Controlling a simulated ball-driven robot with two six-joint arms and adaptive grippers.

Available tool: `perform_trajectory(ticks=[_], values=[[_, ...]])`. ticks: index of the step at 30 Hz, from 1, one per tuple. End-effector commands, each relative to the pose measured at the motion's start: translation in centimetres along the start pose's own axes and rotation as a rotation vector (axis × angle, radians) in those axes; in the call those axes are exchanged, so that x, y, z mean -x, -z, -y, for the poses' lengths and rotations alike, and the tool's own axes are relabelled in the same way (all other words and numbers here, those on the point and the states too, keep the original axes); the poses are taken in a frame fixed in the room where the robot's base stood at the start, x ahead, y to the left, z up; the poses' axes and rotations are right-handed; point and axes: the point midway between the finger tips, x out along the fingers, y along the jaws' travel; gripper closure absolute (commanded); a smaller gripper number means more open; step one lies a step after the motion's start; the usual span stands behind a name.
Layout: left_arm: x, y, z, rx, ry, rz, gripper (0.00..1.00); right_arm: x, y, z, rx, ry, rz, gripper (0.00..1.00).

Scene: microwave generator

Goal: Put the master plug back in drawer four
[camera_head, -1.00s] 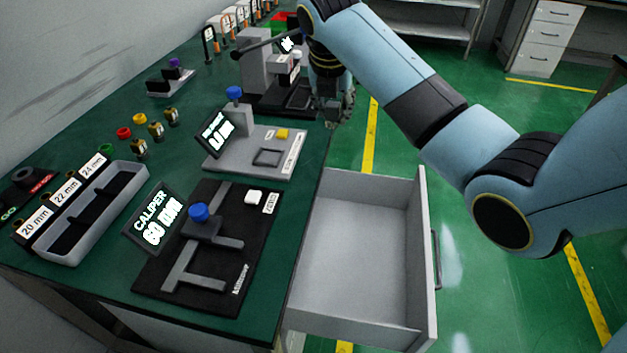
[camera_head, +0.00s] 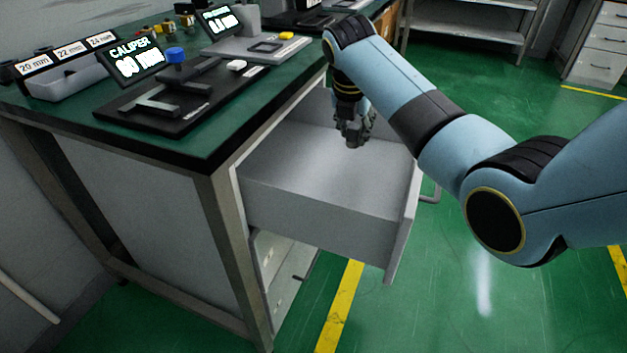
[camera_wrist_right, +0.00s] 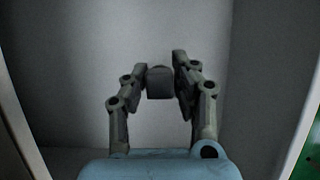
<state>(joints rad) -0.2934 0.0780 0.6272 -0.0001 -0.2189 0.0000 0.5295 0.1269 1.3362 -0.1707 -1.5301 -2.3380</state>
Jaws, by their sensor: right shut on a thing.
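An open grey drawer (camera_head: 330,232) sticks out from the right side of the green bench; I see no number on it. My right gripper (camera_head: 355,140) points down inside it, toward its far end. In the right wrist view the gripper (camera_wrist_right: 161,84) is shut on a small dark grey piece, the master plug (camera_wrist_right: 159,83), held between the fingertips. The drawer's pale inside (camera_wrist_right: 75,90) surrounds it. I cannot tell whether the plug touches the drawer floor. The plug cannot be made out in the head view. My left gripper is not in view.
The bench top (camera_head: 240,105) carries a black caliper stand (camera_head: 170,98), a grey gauge stand (camera_head: 245,47) and a labelled tray (camera_head: 70,78). More drawers (camera_head: 283,275) sit below the open one. The drawer's near part is empty. Green floor lies to the right.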

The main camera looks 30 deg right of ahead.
Motion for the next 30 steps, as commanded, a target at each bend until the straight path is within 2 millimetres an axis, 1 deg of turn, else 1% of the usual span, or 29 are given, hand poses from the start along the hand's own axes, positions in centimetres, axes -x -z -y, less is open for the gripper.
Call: perform_trajectory(ticks=[6,11,18,20,24,29,30], values=[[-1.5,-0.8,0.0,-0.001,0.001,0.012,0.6,-3.6,1.6,0.1,0.001,0.004,-0.003,1.0],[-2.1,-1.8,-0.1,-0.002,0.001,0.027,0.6,-5.2,2.2,0.1,0.0,0.002,-0.002,1.0],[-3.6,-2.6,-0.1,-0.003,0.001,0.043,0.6,-8.9,3.8,0.1,0.002,0.003,-0.002,1.0],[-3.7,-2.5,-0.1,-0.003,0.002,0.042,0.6,-9.1,3.8,0.1,0.001,0.002,-0.001,1.0],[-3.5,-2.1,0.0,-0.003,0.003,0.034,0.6,-8.9,3.7,0.0,0.0,0.0,0.0,1.0],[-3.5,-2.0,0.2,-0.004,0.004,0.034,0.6,-9.1,3.8,0.0,0.0,0.001,-0.001,1.0],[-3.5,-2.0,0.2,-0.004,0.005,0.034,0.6,-9.2,3.9,0.1,0.0,0.002,-0.001,0.73]])
